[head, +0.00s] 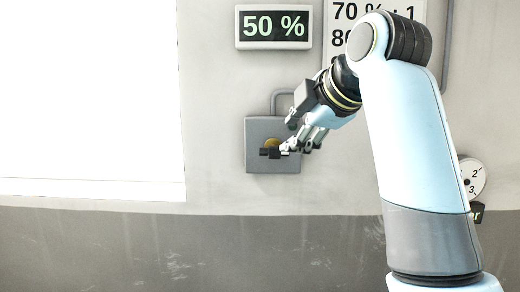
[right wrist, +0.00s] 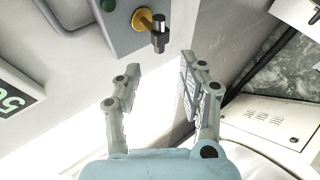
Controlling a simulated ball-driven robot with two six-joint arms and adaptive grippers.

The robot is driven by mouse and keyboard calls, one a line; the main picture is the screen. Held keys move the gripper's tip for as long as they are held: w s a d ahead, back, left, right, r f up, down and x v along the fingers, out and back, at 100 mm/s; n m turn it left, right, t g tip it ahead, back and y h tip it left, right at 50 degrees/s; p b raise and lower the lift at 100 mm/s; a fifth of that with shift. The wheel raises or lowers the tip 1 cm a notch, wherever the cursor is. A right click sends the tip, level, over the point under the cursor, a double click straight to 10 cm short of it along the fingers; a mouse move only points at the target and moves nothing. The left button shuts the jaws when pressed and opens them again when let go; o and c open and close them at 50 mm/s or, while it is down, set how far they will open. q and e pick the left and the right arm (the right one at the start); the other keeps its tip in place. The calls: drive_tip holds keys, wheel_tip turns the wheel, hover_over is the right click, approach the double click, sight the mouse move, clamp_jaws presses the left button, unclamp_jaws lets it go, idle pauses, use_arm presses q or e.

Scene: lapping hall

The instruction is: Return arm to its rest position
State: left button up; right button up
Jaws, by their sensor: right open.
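My right gripper (head: 297,142) is raised in front of the wall in the head view, its fingers beside a grey wall box (head: 258,162). In the right wrist view the two fingers of the right gripper (right wrist: 158,85) are apart with nothing between them. The grey box (right wrist: 112,38) carries a brass-coloured round base (right wrist: 142,20) with a black handle (right wrist: 158,38). The handle lies just beyond the fingertips and looks apart from them. In the head view the black handle (head: 270,153) shows left of the fingers. My left gripper is in neither view.
A display reading 50 % (head: 273,27) hangs above the box. A printed sign (head: 345,14) is partly hidden behind my right arm. A numbered dial (head: 474,177) is at the right. A bright white panel (head: 85,95) fills the left. The wall below is bare.

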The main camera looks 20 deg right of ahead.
drive_tip(key=s+d+f+m+g+h, duration=0.1)
drive_tip(key=s+d+f+m+g, duration=0.15)
drive_tip(key=s+f, duration=0.45)
drive_tip(key=s+d+f+m+g, duration=0.1)
drive_tip(key=s+f+m, duration=0.3)
drive_tip(key=f, duration=0.6)
drive_tip(key=s+d+f+m+g+h, duration=0.1)
drive_tip(key=s+d+f+m+g, duration=0.1)
drive_tip(key=s+f+m, duration=0.65)
drive_tip(key=s+d+f+m+g, duration=0.1)
drive_tip(key=s+d+f+g, duration=0.3)
drive_tip(key=s, duration=0.9)
drive_tip(key=s+f+b, duration=0.3)
drive_tip(key=f+b, duration=0.8)
drive_tip(key=f, duration=2.9)
drive_tip(key=s+d+f+b, duration=0.1)
drive_tip(key=s+f+b, duration=0.6)
drive_tip(key=s+f, duration=1)
wheel_tip(320, 180, down, 4)
drive_tip(key=shift+s+d+r+m+g, duration=0.15)
drive_tip(key=shift+s+m+g, duration=0.15)
drive_tip(key=shift+g, duration=0.15)
drive_tip(key=shift+s, duration=0.1)
